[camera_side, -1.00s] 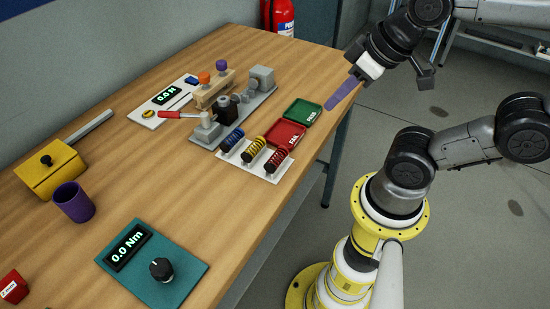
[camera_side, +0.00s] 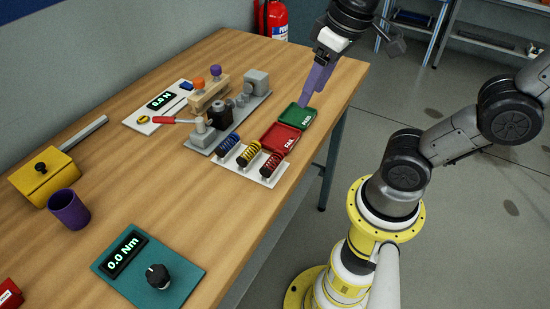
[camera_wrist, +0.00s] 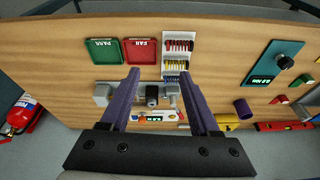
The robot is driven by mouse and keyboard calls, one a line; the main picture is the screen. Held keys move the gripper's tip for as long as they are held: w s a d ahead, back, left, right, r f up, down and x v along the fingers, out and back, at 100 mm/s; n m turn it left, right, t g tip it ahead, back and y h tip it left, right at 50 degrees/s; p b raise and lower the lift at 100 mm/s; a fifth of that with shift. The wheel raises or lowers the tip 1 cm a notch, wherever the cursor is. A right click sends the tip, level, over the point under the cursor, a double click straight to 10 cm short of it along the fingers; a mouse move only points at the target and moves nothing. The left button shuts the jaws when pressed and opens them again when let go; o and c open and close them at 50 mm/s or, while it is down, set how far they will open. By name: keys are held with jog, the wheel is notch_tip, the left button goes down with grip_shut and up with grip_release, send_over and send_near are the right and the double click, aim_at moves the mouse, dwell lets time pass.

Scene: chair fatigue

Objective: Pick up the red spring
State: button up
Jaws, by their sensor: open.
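The red spring (camera_side: 271,164) lies at the right end of a white rack (camera_side: 262,181), beside a yellow spring (camera_side: 249,154) and a blue spring (camera_side: 228,145). In the wrist view the red spring (camera_wrist: 179,45) is at the top of the rack, above the yellow spring (camera_wrist: 176,64); the blue one is hard to make out. My gripper (camera_side: 308,98) has purple fingers and hangs above the far right part of the table, near the green tray and apart from the springs. In the wrist view its fingers (camera_wrist: 162,75) are spread apart with nothing held between them.
A green PASS tray (camera_side: 297,117) and a red FAIL tray (camera_side: 280,138) stand between my gripper and the rack. A grey test fixture with a red-handled lever (camera_side: 176,120) stands behind. A purple cup (camera_side: 69,209) and a teal torque panel (camera_side: 180,280) are on the nearer table.

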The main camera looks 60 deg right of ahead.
aim_at(273, 155)
jog(key=w+a+f+g, duration=0.2)
jog(key=w+a+g, duration=0.1)
jog(key=w, duration=0.3)
jog(key=shift+n, duration=0.4)
jog(key=f, duration=1.4)
jog(key=shift+w+a+f, duration=0.25)
jog(key=shift+a+f, duration=0.15)
grip_shut()
